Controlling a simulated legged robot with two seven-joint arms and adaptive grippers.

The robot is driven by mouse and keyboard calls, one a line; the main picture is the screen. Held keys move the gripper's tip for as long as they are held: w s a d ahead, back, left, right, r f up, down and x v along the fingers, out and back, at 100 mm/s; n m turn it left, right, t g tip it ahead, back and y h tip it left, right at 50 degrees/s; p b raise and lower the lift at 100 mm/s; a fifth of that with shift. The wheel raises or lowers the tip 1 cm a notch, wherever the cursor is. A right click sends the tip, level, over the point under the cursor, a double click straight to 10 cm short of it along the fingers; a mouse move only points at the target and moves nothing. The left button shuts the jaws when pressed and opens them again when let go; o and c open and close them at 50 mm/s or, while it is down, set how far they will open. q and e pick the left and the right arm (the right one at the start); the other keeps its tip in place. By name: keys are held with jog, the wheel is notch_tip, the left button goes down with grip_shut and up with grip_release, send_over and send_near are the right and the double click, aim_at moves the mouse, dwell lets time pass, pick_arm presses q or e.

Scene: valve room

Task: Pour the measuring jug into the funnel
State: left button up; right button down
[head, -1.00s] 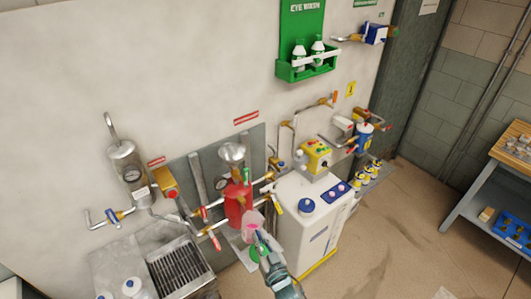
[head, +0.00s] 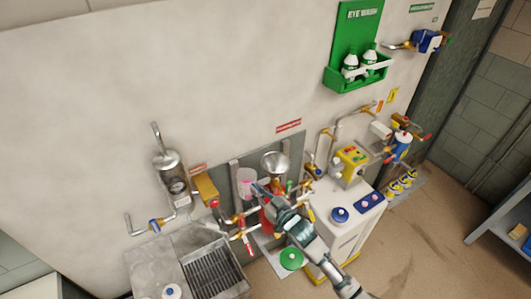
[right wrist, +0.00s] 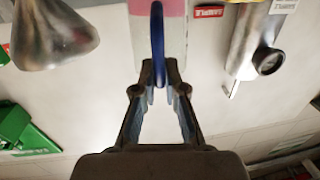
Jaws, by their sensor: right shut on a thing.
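The measuring jug (head: 246,180) is clear with pink contents. My right gripper (head: 262,192) is shut on it, and it is raised just left of the funnel. In the right wrist view the fingers (right wrist: 160,75) close on the jug's blue handle (right wrist: 158,45), and the jug's pink and clear wall (right wrist: 140,35) is cut off by the top edge. The metal funnel (head: 275,161) stands mouth up in front of the wall panel; it also shows in the right wrist view (right wrist: 52,35), apart from the jug. My left gripper is not in view.
A red container (head: 267,224) is below the funnel, partly behind my right arm. Pipes and valves (head: 240,219) run close by. A metal sink with a grate (head: 214,273) is at the lower left. A white cabinet (head: 350,206) stands to the right.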

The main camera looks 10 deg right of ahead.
jog(key=shift+w+d+r, duration=0.2)
jog(key=shift+w+r, duration=0.25)
jog(key=shift+w, duration=0.05)
jog(key=shift+w+r, duration=0.1)
jog(key=shift+w, duration=0.05)
jog(key=shift+w+d+r+m, duration=0.1)
jog(key=shift+d+m, duration=0.15)
jog(key=shift+m, duration=0.45)
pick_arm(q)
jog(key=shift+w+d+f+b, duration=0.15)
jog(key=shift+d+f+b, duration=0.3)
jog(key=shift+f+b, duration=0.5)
pick_arm(e)
jog(key=w+d+r+m, duration=0.2)
jog(key=d+m, duration=0.3)
jog(key=m, duration=0.5)
jog(key=shift+w+d+r+y, duration=0.3)
jog(key=shift+w+r+y, duration=0.1)
jog(key=shift+r, duration=0.25)
